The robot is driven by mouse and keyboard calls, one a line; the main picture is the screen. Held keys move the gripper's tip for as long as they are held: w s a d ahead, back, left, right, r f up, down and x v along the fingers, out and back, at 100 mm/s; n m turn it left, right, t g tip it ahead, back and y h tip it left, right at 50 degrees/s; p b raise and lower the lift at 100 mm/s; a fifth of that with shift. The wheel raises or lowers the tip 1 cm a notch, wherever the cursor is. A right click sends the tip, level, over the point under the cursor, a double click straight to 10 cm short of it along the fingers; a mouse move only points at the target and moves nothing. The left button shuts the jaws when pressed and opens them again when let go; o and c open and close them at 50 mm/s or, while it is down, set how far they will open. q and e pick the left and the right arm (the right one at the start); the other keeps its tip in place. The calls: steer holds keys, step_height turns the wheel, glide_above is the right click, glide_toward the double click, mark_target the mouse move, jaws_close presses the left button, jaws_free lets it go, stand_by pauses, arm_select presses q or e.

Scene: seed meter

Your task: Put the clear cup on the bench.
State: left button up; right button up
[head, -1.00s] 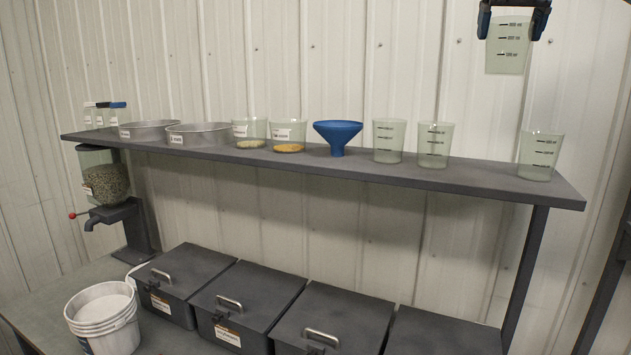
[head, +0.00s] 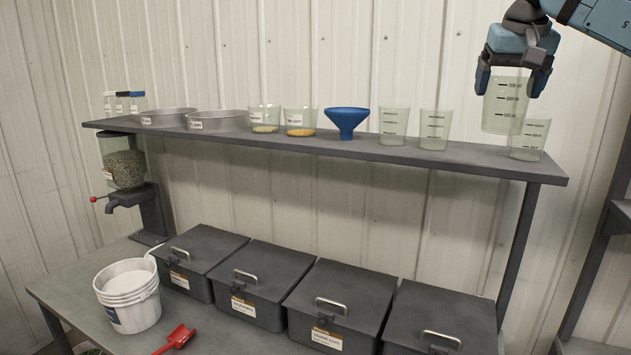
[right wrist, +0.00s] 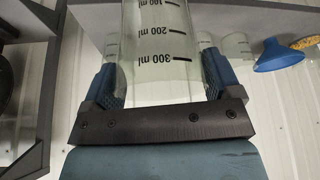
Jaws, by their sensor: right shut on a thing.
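A clear cup (head: 504,108) with dark volume marks is held in my right gripper (head: 511,84), in the air in front of the shelf's right end. The fingers are on either side of the cup. The right wrist view also shows the cup (right wrist: 157,50) between the fingers of my right gripper (right wrist: 161,85). The bench (head: 80,283) is below the shelf, at the lower left. Three similar clear cups stand on the shelf; the rightmost one (head: 532,139) is partly hidden behind the held cup. My left gripper is not in view.
The shelf (head: 465,163) also bears a blue funnel (head: 346,120), two cups with seeds, metal pans (head: 217,121) and small bottles. Bare bench top shows at the front left.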

steer(key=s+a+f+n, duration=0.1)
steer(key=s+a+f, duration=0.2)
steer(key=f, duration=1.1)
steer(key=s+a+f, duration=0.3)
steer(key=s+f, duration=0.4)
steer(key=f, duration=0.8)
steer(key=s+a+f+n+y, duration=0.1)
steer(key=s+a+f, duration=0.2)
steer(key=f, duration=1.2)
steer(key=shift+s+a+n, duration=0.3)
steer(key=shift+s+a, duration=0.05)
steer(key=shift+s, duration=0.75)
steer(key=shift+d, duration=0.1)
steer(key=shift+d, duration=0.4)
steer(key=shift+a, duration=0.1)
